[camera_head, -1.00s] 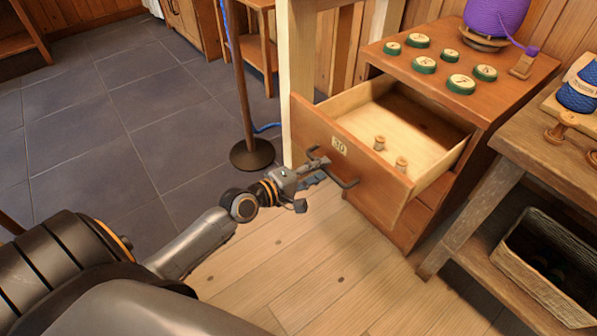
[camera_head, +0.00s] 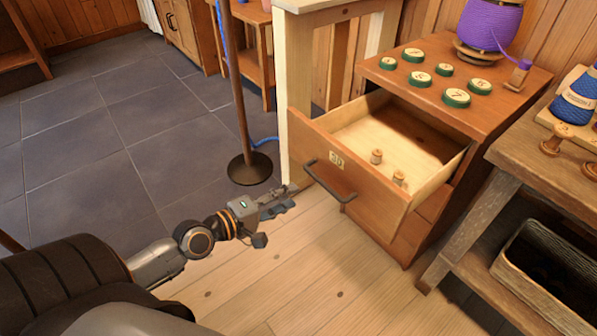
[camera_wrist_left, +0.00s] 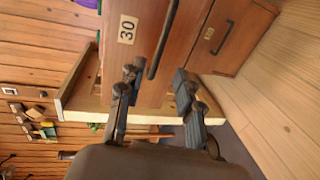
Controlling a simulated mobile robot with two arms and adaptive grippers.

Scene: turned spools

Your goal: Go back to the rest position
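My left gripper (camera_head: 289,197) is open and empty, low in front of the drawer's left side. In the left wrist view its two fingers (camera_wrist_left: 158,77) are spread apart, with the drawer handle (camera_wrist_left: 163,40) beyond them and not held. The wooden drawer (camera_head: 350,185) marked 30 stands pulled out of its cabinet, and its dark bar handle (camera_head: 328,181) is free. Two small wooden spools, one at the back (camera_head: 376,156) and one nearer the front (camera_head: 398,178), stand inside it. My right gripper is not in view.
Several green-rimmed discs (camera_head: 456,97) and a purple yarn spool (camera_head: 490,24) are on the cabinet top. A workbench (camera_head: 470,205) with a basket (camera_head: 545,265) below stands at right. A pole on a round base (camera_head: 250,168) stands behind my gripper. The floor at left is clear.

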